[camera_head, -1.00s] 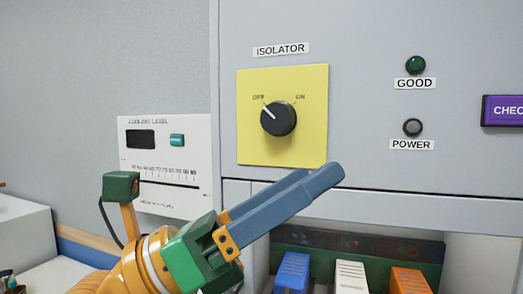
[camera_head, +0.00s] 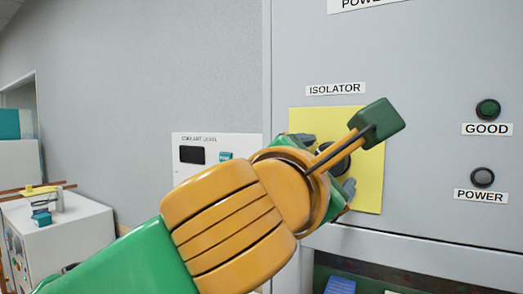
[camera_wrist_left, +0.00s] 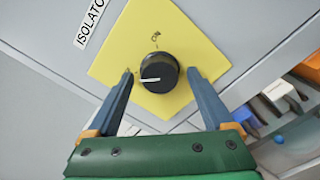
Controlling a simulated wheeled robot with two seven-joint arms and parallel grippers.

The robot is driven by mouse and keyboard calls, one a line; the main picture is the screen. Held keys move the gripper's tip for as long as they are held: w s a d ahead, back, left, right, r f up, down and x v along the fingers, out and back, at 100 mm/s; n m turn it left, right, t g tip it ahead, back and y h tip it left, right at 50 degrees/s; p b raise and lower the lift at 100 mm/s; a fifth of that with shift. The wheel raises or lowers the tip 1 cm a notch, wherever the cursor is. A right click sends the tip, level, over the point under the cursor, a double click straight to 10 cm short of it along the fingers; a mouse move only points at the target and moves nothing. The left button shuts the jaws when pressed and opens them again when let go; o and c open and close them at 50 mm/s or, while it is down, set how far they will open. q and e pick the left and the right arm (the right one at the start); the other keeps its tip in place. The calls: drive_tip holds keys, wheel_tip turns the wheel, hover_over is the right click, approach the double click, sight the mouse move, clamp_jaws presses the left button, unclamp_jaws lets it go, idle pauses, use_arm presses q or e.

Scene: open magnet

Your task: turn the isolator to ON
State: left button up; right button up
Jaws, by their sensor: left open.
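The isolator knob (camera_wrist_left: 158,73) is black and round with a white pointer line, on a yellow plate (camera_wrist_left: 178,25). In the left wrist view the pointer aims at the mark on the knob's left, away from the ON label (camera_wrist_left: 155,37). My left gripper (camera_wrist_left: 160,72) is open, its two blue fingers on either side of the knob. Whether they touch it I cannot tell. In the head view my left wrist covers most of the knob (camera_head: 341,166) and part of the yellow plate (camera_head: 368,190). My right gripper is in neither view.
The grey cabinet has a green GOOD lamp (camera_head: 487,109) and a grey POWER lamp (camera_head: 482,177) to the right. A white coolant level panel (camera_head: 200,141) is left of the cabinet. Coloured parts sit in an opening below.

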use_arm(q)
drive_tip(key=shift+s, duration=0.1)
drive_tip(key=shift+a, duration=0.15)
drive_tip(key=shift+c, duration=1.3)
clamp_jaws()
drive_tip(key=shift+m, duration=0.3)
drive_tip(key=m, duration=1.7)
drive_tip(key=shift+r+b, duration=0.25)
drive_tip(key=shift+b, duration=0.1)
drive_tip(key=shift+m, duration=0.3)
